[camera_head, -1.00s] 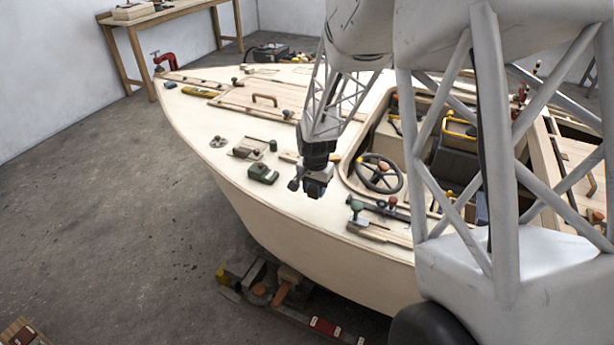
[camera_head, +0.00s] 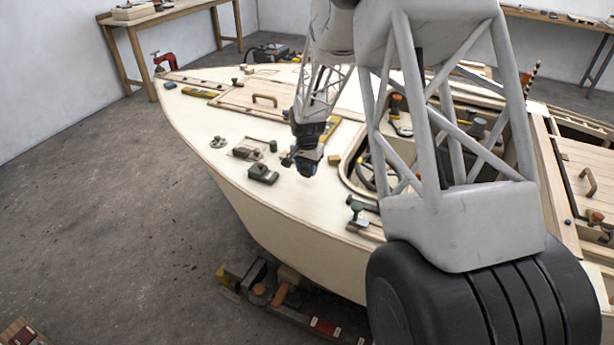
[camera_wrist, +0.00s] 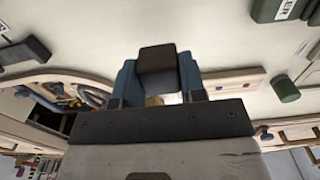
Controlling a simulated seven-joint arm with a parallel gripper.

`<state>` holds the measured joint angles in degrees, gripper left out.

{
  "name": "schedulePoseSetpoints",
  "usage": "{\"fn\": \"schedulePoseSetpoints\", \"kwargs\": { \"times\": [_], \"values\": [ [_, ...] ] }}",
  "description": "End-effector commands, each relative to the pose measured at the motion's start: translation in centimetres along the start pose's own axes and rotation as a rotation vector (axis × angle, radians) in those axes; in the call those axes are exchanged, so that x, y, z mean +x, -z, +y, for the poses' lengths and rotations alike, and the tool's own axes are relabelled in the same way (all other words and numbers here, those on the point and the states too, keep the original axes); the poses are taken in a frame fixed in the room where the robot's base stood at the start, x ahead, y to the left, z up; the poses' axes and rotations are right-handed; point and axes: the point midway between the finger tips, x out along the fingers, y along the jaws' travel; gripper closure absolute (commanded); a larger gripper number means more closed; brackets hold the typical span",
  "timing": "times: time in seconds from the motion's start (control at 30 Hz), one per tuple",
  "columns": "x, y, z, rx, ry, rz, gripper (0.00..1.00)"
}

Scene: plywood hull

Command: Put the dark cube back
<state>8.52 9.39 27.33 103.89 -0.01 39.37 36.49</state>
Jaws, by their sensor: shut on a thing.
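My gripper (camera_head: 303,166) hangs over the pale deck of the plywood hull (camera_head: 215,118), in the head view. In the wrist view its two blue fingers (camera_wrist: 158,80) are shut on the dark cube (camera_wrist: 157,58), one on each side. The cube has a dark brown face and a greyer face towards the camera. It sticks out past the fingertips and seems clear of the deck. In the head view I cannot make out the cube apart from the gripper's dark end.
A green block (camera_head: 263,174) and a short green cylinder (camera_head: 273,146) stand left of my gripper. A small brown block (camera_head: 334,160) is just right of it. The cockpit opening with a steering wheel is partly hidden behind my arm. Open deck lies in front of the gripper.

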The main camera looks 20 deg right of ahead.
Motion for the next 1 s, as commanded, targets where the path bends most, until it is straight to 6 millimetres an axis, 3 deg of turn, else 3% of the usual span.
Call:
{"fn": "schedulePoseSetpoints", "kwargs": {
  "times": [0.33, 0.7, 1.0],
  "values": [
    [0.3, 0.0, 0.0, 0.000, 0.000, -0.001, 0.81],
    [3.4, 0.0, 0.0, 0.000, -0.001, -0.001, 0.81],
    [3.5, 0.0, 0.0, 0.000, 0.000, 0.000, 0.81]
  ]
}}
